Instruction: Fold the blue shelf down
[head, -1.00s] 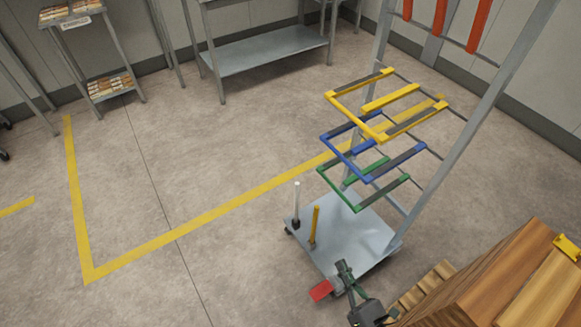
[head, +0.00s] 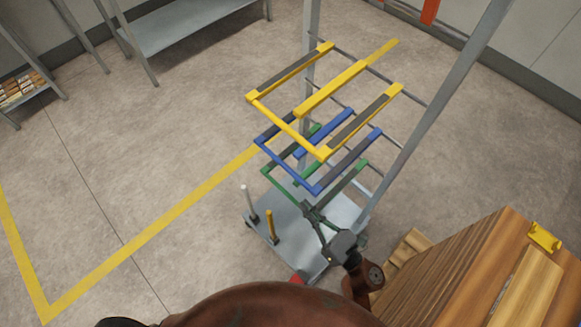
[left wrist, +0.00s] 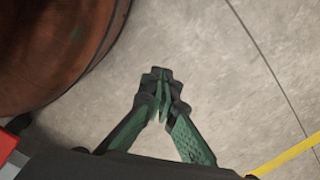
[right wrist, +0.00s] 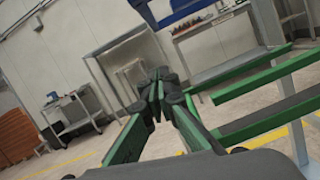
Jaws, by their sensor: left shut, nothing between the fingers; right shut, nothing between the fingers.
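The blue shelf (head: 287,167) sticks out from the upright rack, below the yellow shelf (head: 288,125) and above the green shelf (head: 281,185). My right gripper (head: 308,208) is shut and empty, close to the front of the green shelf and below the blue one; I cannot tell whether it touches either. In the right wrist view its fingers (right wrist: 155,82) are closed, with green bars (right wrist: 248,84) to the right and a blue part (right wrist: 188,10) above. My left gripper (left wrist: 160,85) is shut and empty over bare floor; it is outside the head view.
The rack's grey base (head: 290,238) carries a white post (head: 247,202) and a yellow post (head: 271,226). A wooden crate (head: 455,275) stands close on the right. The floor left of the rack is clear.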

